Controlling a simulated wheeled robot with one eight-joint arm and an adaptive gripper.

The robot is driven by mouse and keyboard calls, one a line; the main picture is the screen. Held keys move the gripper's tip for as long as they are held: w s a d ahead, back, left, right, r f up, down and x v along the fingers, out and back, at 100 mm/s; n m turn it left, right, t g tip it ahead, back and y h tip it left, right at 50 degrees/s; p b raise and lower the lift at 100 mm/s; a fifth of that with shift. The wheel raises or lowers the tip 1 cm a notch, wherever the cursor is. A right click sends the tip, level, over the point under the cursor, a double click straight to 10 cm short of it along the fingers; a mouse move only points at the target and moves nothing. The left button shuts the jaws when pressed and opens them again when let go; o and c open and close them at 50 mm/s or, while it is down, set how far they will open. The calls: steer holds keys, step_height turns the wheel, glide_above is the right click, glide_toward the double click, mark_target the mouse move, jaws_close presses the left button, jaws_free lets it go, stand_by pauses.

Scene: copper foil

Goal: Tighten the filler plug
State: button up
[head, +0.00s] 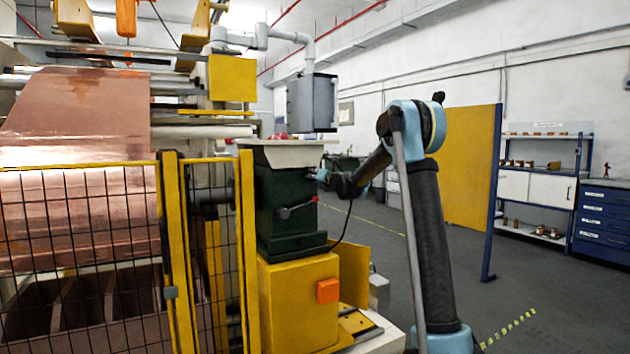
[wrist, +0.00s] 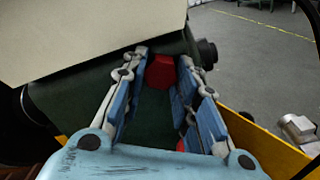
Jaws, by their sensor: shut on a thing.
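The filler plug (wrist: 160,72) is a red, faceted cap on the dark green gearbox housing (wrist: 70,95). In the wrist view it sits between the fingertips of my gripper (wrist: 164,62), one blue-padded finger on each side. My gripper is shut on it. In the head view my gripper (head: 322,176) reaches the upper right side of the green housing (head: 278,185); the plug cannot be made out there. How far the plug is screwed in cannot be told.
A lever with a red knob (head: 283,213) sticks out of the housing below my gripper. A pale cover (wrist: 80,35) overhangs the housing top. A yellow base (head: 290,295) stands below. A yellow mesh guard (head: 90,260) is left; open floor lies right.

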steer(key=shift+w+d, duration=0.15)
steer(key=shift+d, duration=0.1)
steer(key=o, duration=1)
steer(key=shift+a, duration=0.1)
steer(key=shift+v, duration=6)
steer(key=shift+f, duration=0.1)
